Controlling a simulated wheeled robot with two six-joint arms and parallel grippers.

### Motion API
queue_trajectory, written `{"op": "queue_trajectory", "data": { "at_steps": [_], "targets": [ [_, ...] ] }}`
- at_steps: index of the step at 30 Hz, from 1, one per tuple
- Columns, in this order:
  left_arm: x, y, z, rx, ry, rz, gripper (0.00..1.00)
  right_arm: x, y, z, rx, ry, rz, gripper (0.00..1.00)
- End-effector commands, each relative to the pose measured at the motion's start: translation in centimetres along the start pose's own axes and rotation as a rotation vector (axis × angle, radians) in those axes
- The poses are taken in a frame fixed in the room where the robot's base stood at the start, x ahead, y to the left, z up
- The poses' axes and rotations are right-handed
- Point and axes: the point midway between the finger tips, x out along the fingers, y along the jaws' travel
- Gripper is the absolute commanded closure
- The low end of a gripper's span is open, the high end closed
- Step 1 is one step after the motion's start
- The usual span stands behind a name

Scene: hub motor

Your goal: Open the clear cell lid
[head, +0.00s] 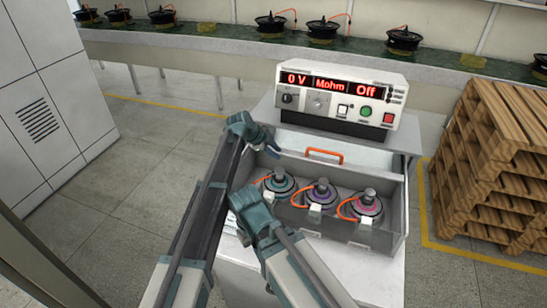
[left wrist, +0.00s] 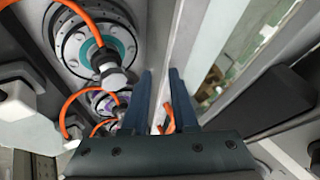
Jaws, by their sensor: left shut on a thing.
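The test cell (head: 404,215) is a grey box holding several motors in a row, each with an orange lead. The clear lid is faint and hard to make out; its orange handle (head: 325,154) is at the back of the cell. My left gripper (head: 272,149) is at the cell's back left corner, left of the handle. In the left wrist view its two dark fingers (left wrist: 160,85) stand close together around a thin light edge, which looks like the lid's. An orange piece (left wrist: 168,118) shows between them. No right gripper fingers can be made out.
The tester (head: 340,95) with red displays reading 0 V, Mohm and Off stands behind the cell. Wooden pallets (head: 495,160) are stacked to the right. A grey cabinet (head: 50,95) stands at left. A conveyor with black motors (head: 325,28) runs along the back.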

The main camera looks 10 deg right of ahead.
Motion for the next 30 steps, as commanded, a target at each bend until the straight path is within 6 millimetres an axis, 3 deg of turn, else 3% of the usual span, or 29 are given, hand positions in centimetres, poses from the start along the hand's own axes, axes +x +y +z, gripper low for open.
{"op": "queue_trajectory", "data": {
  "at_steps": [17, 23, 30],
  "targets": [
    [0.1, 0.2, -0.3, 0.004, 0.000, 0.014, 1.00, -0.1, 0.0, 0.0, 0.000, 0.000, 0.000, 1.00],
    [-1.4, 0.2, -0.4, 0.003, 0.000, 0.013, 1.00, -1.4, 0.1, 0.1, 0.000, 0.000, 0.000, 1.00],
    [-5.4, -0.1, -0.5, 0.001, 0.000, 0.006, 1.00, -4.6, 0.4, 0.3, 0.000, 0.000, 0.000, 1.00]
  ]
}}
